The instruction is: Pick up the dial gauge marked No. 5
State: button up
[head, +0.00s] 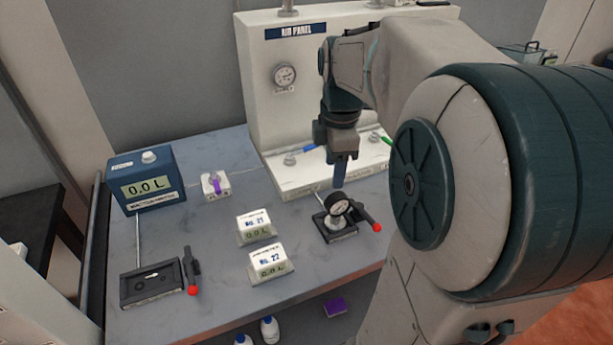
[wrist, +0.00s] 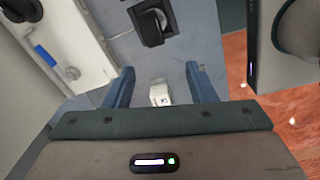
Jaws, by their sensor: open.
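A small round dial gauge (head: 338,204) with a white face and black rim sits on a dark square stand (head: 338,236) at the right of the bench. I cannot read a number on it. A second round gauge (head: 284,76) is mounted on the white air panel. My gripper (head: 340,182) hangs just above and behind the gauge on the stand, with its blue fingers pointing down. In the wrist view my gripper (wrist: 160,76) is open with two blue fingers apart, and the dark stand (wrist: 152,38) shows beyond the fingertips, near the top edge.
Two white meters marked No. 21 (head: 256,227) and No. 22 (head: 268,264) stand left of the gauge. A red-tipped black lever (head: 366,214) is close at its right. The air panel (head: 262,120) rises behind. A blue 0.0 L box (head: 147,180) stands at the left.

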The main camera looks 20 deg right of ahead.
aim_at(336, 207)
jog(key=d+n, duration=0.1)
jog(key=w+d+f+n, duration=0.1)
jog(key=shift+w+d+f+n+g+b, duration=0.1)
jog(key=shift+w+n+g+b, duration=0.15)
jog(key=shift+n+g+b, duration=0.1)
jog(key=shift+f, duration=0.25)
notch_tip(336, 207, down, 13)
jog(key=shift+f, duration=0.1)
jog(key=shift+w, duration=0.1)
grip_shut()
